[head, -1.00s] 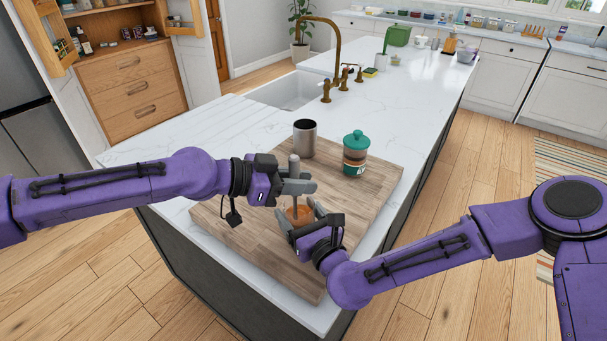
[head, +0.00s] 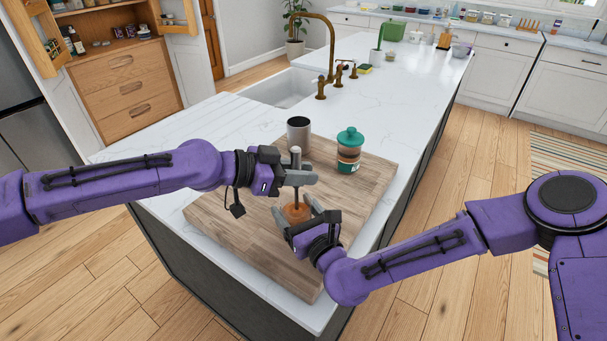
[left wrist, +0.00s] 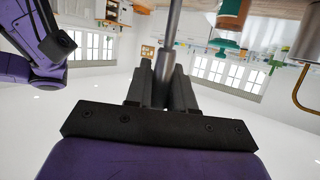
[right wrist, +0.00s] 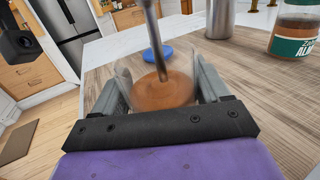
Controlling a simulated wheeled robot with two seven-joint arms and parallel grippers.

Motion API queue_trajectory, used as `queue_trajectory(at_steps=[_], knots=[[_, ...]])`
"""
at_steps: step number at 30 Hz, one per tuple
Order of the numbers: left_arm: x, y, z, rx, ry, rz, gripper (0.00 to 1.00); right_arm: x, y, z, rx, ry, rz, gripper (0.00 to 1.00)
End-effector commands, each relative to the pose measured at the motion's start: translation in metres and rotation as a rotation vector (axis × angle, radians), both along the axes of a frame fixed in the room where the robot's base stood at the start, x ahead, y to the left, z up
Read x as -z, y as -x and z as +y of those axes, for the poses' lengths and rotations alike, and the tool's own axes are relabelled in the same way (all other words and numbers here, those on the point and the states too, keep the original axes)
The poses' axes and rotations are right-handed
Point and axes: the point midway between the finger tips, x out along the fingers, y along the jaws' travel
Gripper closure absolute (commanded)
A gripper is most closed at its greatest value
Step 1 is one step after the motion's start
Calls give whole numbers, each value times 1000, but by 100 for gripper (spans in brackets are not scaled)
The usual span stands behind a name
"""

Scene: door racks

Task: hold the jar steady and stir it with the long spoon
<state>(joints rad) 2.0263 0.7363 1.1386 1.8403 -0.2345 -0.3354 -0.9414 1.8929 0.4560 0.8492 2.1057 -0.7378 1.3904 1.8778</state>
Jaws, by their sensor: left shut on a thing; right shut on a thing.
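The jar (right wrist: 165,95) is clear, with orange-brown contents, and stands on the wooden board; it also shows in the head view (head: 297,212). My right gripper (head: 300,210) is shut on the jar, one finger on each side in the right wrist view. The long spoon (right wrist: 153,35) is a grey metal rod, standing nearly upright with its lower end in the brown contents. My left gripper (head: 297,178) is shut on the spoon's handle above the jar. In the left wrist view the handle (left wrist: 168,60) passes between the fingers. The spoon's bowl is hidden in the contents.
A wooden board (head: 240,240) lies on the white island counter (head: 400,95). A metal canister (head: 299,135) and a green-lidded jar (head: 349,152) stand behind the grippers. A blue disc (right wrist: 158,54) lies behind the jar. A sink with a brass tap (head: 325,70) is farther back.

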Motion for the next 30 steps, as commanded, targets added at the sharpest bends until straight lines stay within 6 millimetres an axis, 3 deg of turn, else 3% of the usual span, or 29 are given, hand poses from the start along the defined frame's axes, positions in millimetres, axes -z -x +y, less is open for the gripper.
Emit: queue_trajectory(at_steps=[12,30], knots=[[-2,5,3,1,0,0,100,1,0,-1,1,0,2,65],[-45,5,3,1,0,-2,100,1,0,0,0,1,3,65]])
